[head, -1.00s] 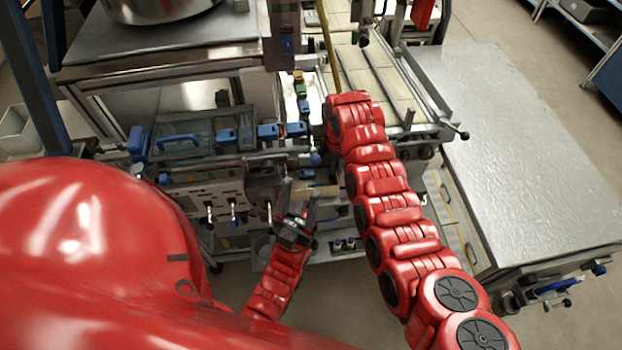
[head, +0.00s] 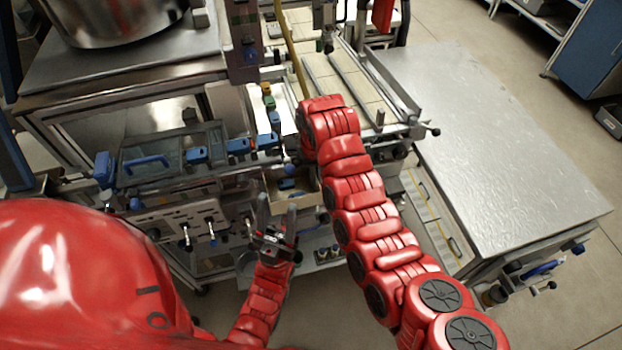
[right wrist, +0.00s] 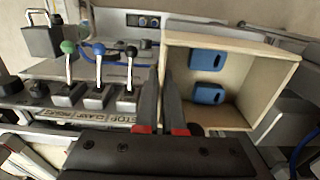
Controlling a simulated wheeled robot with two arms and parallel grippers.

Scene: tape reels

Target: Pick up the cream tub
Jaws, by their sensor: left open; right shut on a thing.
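The cream tub (right wrist: 235,115) is an open, thin-walled rectangular box with two blue pieces inside. In the head view the cream tub (head: 291,203) shows between my left gripper and my right arm, at the front of the workstation. In the right wrist view my right gripper (right wrist: 166,75) is shut on the tub's left wall, with one finger on each side of it. The right gripper is hidden behind its arm in the head view. My left gripper (head: 277,208) is open and empty, fingers pointing up, just left of the tub.
A panel with levers (right wrist: 98,70) with green, blue and black knobs is left of the tub. A clear case with a blue handle (head: 150,162) sits at left. A bare metal table (head: 490,150) stands at right. A big steel pot (head: 110,20) is upper left.

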